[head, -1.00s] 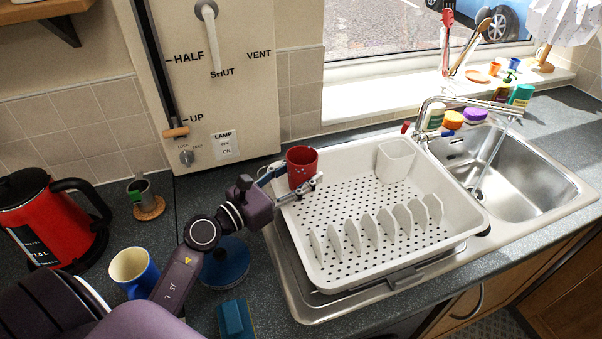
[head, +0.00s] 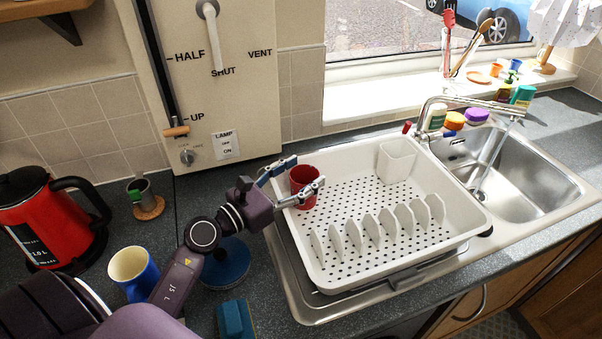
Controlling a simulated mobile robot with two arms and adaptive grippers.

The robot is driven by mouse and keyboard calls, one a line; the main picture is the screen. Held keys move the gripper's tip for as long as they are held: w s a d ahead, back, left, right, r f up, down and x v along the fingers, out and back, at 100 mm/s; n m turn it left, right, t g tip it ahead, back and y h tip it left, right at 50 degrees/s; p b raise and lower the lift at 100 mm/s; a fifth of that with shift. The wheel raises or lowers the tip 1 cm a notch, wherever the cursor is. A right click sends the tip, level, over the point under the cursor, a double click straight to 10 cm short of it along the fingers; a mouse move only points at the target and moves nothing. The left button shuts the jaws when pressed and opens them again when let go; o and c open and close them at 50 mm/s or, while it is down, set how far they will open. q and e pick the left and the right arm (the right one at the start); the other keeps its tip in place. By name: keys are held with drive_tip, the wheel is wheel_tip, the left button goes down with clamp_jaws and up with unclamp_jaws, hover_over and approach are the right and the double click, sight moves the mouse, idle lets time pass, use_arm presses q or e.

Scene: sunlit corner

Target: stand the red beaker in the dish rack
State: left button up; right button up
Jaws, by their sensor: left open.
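My left gripper (head: 302,174) reaches over the rack's left side. Its fingers are spread, one on the left and back side of the beaker and one at its front right. The gripper is open around the beaker, and I cannot tell whether either finger touches it. My right gripper does not show.
A white cutlery cup (head: 396,161) stands at the rack's back, and upright dividers (head: 375,229) line its front. The tap (head: 465,101) and sink (head: 500,165) are on the right. A red kettle (head: 40,220), blue mug (head: 134,272) and blue round item (head: 226,265) are on the left.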

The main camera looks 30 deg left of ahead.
sight(277, 194)
use_arm(q)
drive_tip(key=shift+s+d+p, duration=0.1)
drive_tip(key=shift+d+p, duration=0.05)
drive_tip(key=shift+p, duration=0.4)
drive_tip(key=b+v, duration=0.3)
drive_tip(key=v, duration=0.3)
drive_tip(key=shift+s, duration=0.2)
drive_tip(key=shift+s+a+r, duration=0.2)
drive_tip(key=shift+s+a, duration=0.1)
drive_tip(key=shift+s, duration=0.05)
